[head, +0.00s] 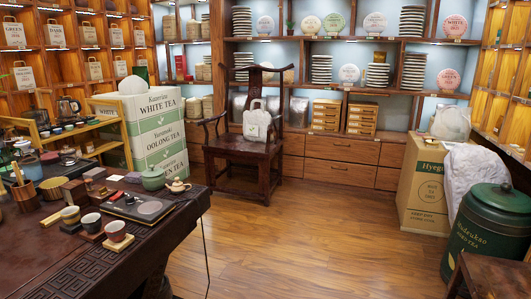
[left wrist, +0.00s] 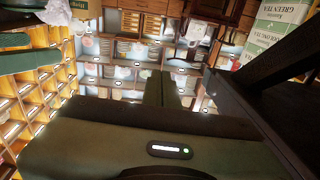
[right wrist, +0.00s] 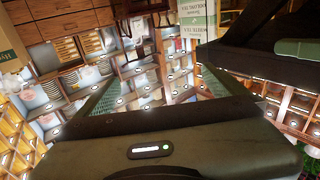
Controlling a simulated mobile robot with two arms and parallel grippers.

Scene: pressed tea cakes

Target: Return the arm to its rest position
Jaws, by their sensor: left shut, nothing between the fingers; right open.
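Neither arm shows in the head view. In the left wrist view my left gripper (left wrist: 162,88) is shut, its two fingers together with nothing between them. In the right wrist view my right gripper (right wrist: 160,88) is open, its fingers wide apart with nothing between them. Both wrist views show the room upside down, with shelves beyond the fingers. No gripper touches any object that I can see.
A dark carved tea table (head: 95,262) with cups and a teapot (head: 178,185) stands at the left. A wooden chair (head: 243,155) holds a white bag. A cardboard box (head: 424,190) and green canister (head: 487,240) stand right. The middle floor (head: 300,245) is clear.

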